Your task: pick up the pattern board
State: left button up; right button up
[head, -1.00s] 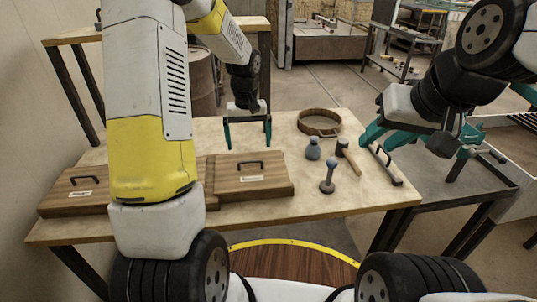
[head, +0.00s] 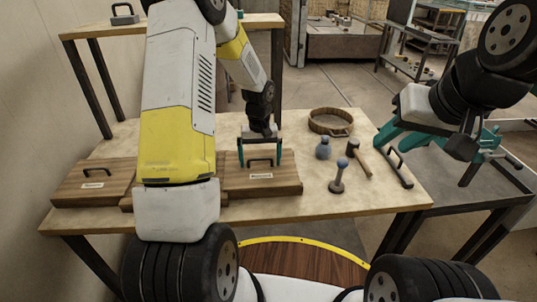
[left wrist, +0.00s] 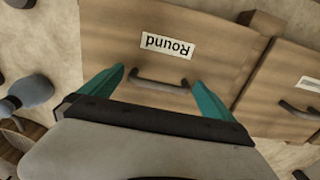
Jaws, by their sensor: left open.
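A brown wooden pattern board (head: 285,183) with a dark handle (head: 261,161) and white label lies on the table. In the left wrist view the board (left wrist: 115,40) bears the label "Round", upside down, and its handle (left wrist: 158,82) shows. A second labelled board (head: 70,180) lies at the left, partly hidden by my left arm. My left gripper (head: 260,158) is open at the handle of the "Round" board. In the left wrist view its fingers (left wrist: 159,78) stand either side of that handle, not closed on it. My right gripper (head: 424,160) is open and empty at the right.
A wooden ring (head: 330,121), a grey-blue bag-like object (head: 323,149), a mallet (head: 359,160), a round-topped tool (head: 338,178) and a dark handled bar (head: 398,169) occupy the table's right part. A shelf (head: 255,21) stands behind.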

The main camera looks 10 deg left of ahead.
pick_arm(q)
jog(key=c, duration=1)
jog(key=shift+c, duration=0.7)
jog(key=shift+r, duration=0.1)
